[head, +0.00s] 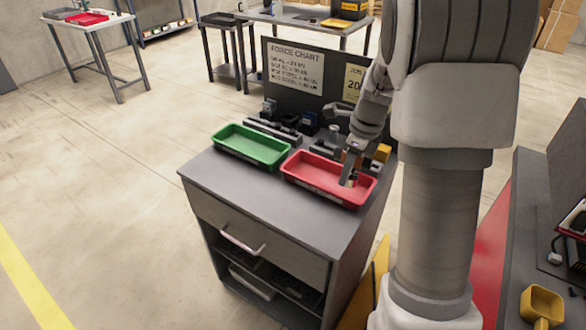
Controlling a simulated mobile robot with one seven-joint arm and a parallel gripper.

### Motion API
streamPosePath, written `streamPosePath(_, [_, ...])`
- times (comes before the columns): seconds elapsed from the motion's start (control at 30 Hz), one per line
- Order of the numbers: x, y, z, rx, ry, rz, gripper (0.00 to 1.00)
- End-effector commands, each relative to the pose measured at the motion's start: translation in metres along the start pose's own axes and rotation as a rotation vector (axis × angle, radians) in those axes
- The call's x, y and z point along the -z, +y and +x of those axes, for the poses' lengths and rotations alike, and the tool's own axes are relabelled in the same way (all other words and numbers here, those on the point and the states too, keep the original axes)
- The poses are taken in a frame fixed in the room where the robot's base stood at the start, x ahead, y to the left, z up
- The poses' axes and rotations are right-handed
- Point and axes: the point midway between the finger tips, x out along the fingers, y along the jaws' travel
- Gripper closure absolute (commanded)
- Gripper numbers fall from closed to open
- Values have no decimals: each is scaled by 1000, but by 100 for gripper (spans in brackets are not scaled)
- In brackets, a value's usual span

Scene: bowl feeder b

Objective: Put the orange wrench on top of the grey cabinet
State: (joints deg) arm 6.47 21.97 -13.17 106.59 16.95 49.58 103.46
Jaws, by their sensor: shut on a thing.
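The grey cabinet (240,196) stands in the middle of the head view, with a flat top, a drawer and an open shelf below. My gripper (348,182) points down at the right end of the red tray (318,191) on the cabinet top. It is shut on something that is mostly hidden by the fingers.
A green tray (232,150) sits left of the red one. Small dark parts and a yellow item (382,153) line the back, before an upright panel (296,72). The cabinet top's front left is clear. A dark bench (520,235) stands at right.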

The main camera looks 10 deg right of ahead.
Motion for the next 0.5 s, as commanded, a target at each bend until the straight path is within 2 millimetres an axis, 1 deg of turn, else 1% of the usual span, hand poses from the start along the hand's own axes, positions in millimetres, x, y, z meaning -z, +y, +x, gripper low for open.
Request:
streamPosePath(0.07, [0, 0, 3, 5, 0, 27, 100])
streamPosePath(0.17, [-9, 5, 11, 5, 1, 38, 100])
streamPosePath(0.5, [-67, 41, 66, 4, 2, 34, 100])
